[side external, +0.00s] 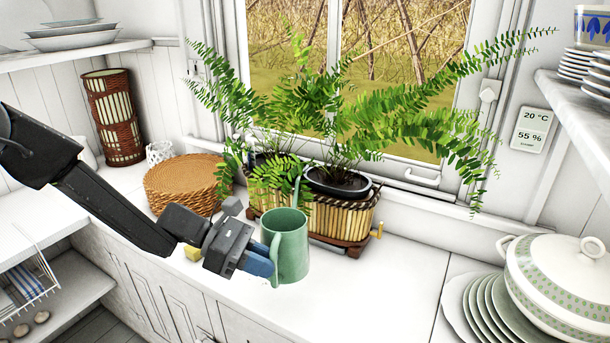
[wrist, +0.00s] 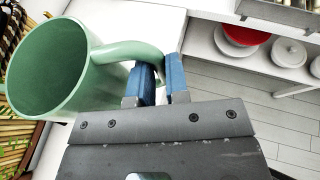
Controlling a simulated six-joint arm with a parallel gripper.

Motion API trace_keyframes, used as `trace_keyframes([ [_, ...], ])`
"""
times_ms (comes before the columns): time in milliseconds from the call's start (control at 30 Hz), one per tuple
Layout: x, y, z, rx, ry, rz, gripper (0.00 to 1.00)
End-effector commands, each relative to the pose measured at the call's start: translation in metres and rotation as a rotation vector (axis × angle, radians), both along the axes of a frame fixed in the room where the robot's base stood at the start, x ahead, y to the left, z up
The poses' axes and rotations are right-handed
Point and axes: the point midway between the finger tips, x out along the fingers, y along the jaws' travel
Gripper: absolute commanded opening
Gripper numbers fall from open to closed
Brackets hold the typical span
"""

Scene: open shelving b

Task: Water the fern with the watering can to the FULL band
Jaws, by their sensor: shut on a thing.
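The green watering can (side external: 290,247) is at the counter's middle, in front of the fern's planter, and looks upright. In the wrist view the can (wrist: 50,65) shows its open mouth, and I cannot make out water inside. My gripper (side external: 262,264) is shut on the can's handle; its blue fingers (wrist: 158,82) close around the handle in the wrist view. The fern (side external: 400,115) spreads from dark pots in a bamboo planter (side external: 330,220) by the window. Whether the can touches the counter is not clear. No FULL band is visible.
A round wicker basket (side external: 185,184) stands left of the planter, and a brown woven lamp (side external: 113,118) behind it. Stacked plates (side external: 490,312) and a lidded tureen (side external: 560,280) stand at the right. The counter (side external: 385,285) right of the can is clear.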

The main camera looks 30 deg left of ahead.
Motion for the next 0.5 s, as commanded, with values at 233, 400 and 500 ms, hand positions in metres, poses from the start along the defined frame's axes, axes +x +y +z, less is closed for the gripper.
trace_keyframes([
  [233,-0.004,-0.003,-0.016,0.021,-0.063,-0.001,0.00],
  [400,-0.004,-0.003,-0.012,0.027,-0.081,0.000,0.00],
  [500,-0.004,-0.003,0.001,0.027,-0.086,0.000,0.00],
])
